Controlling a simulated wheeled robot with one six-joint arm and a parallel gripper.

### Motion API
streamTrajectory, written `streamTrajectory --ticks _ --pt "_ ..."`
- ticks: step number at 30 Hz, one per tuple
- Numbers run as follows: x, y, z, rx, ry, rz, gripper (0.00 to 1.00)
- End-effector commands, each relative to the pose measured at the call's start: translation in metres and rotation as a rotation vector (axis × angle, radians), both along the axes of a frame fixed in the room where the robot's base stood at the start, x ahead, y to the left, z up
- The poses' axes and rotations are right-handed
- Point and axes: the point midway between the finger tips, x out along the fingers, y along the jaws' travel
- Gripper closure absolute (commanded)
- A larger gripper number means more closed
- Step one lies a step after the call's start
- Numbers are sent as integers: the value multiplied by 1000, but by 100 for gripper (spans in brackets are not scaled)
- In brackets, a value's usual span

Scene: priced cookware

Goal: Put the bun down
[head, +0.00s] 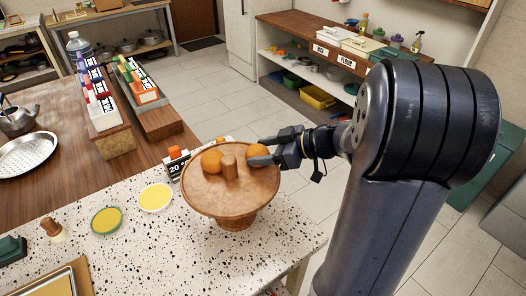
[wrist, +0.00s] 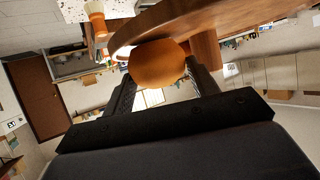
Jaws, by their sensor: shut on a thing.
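My gripper (head: 262,150) reaches in from the right and is shut on an orange-brown bun (head: 257,152). In the wrist view the bun (wrist: 158,63) sits between the two dark fingers. The bun is at the right rim of a round wooden stand (head: 232,198); in the wrist view the stand's edge (wrist: 205,20) is right against or just beside it. I cannot tell whether the bun rests on the stand. A second bun (head: 211,161) lies on the stand's far left part, beside a short wooden peg (head: 229,168).
The stand is on a speckled white counter (head: 165,245). Two yellow-filled dishes (head: 155,197) (head: 107,220) lie left of it. A price sign (head: 177,163) stands behind it. Condiment racks (head: 100,110) are further back. The counter's right edge is close to the stand.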

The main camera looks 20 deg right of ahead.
Motion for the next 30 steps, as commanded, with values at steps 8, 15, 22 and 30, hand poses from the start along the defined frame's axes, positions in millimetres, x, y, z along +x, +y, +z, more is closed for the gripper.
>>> streamTrajectory --ticks 8,15,22,30 --pt "0 0 -1 -1 -1 0 67" --pt "0 0 -3 -1 -1 0 33" --pt "0 0 -3 -1 -1 0 23" --pt "-3 -6 3 -2 -3 -3 23"
